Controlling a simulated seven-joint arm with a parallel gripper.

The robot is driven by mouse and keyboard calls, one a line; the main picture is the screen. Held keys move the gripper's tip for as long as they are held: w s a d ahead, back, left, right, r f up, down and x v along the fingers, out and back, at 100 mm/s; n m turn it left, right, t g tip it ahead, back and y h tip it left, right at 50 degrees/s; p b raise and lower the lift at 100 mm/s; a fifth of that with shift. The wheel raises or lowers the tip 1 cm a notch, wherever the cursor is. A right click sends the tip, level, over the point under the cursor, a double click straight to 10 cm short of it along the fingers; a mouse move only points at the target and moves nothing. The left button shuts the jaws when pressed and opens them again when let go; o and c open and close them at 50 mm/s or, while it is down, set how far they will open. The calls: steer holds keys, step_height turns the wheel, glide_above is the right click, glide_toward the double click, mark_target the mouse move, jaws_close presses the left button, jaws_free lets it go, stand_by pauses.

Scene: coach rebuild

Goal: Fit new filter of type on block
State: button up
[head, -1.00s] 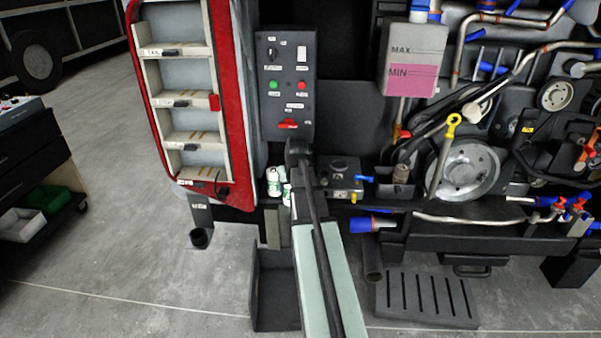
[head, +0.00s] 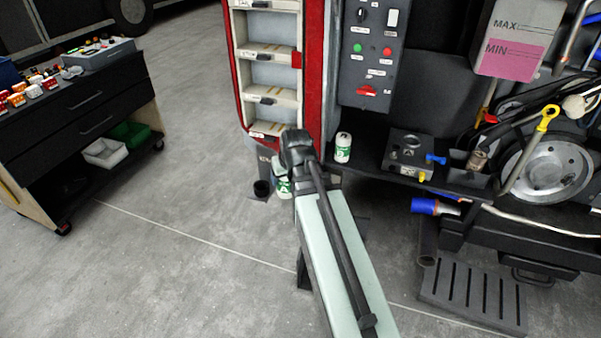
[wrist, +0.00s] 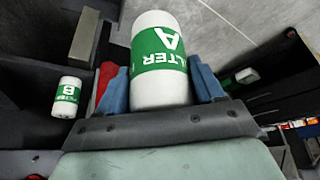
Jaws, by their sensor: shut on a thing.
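My gripper (wrist: 161,88) is shut on filter A (wrist: 158,60), a white canister with a green band, between its blue fingers. In the head view filter A (head: 283,187) shows partly behind my arm, off the left end of the dark shelf; the fingers are hidden there. Filter B (head: 343,147), a similar canister, stands on that shelf and shows at left in the wrist view (wrist: 67,97). The block (head: 408,155), a dark box with a round port on top, sits on the shelf to the right of filter B; I see no canister on it.
A black cup-like holder (head: 262,188) is close to the left of filter A. A control panel (head: 374,50) rises behind the shelf. The open floor (head: 180,190) lies to the left, up to a dark trolley (head: 80,115). A slotted plate (head: 472,297) is low at right.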

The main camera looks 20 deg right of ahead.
steer(key=shift+w+a, duration=0.15)
steer(key=shift+a, duration=0.85)
steer(key=shift+w+a+r+n, duration=0.15)
steer(key=shift+w+r+n, duration=0.15)
steer(key=shift+w, duration=0.35)
steer(key=w+d+r, duration=0.2)
steer(key=d+r, duration=0.2)
steer(key=d, duration=1.1)
steer(key=w+d+r+m, duration=0.15)
steer(key=d+r, duration=0.25)
steer(key=d, duration=1)
steer(key=w+d+r, duration=0.2)
steer(key=d+r, duration=0.2)
steer(key=d, duration=2)
steer(key=d+f+m+h, duration=0.1)
steer(key=d+f, duration=0.7)
steer(key=f, duration=0.3)
steer(key=shift+w, duration=0.25)
steer(key=shift+f+m, duration=0.25)
steer(key=shift+f, duration=0.55)
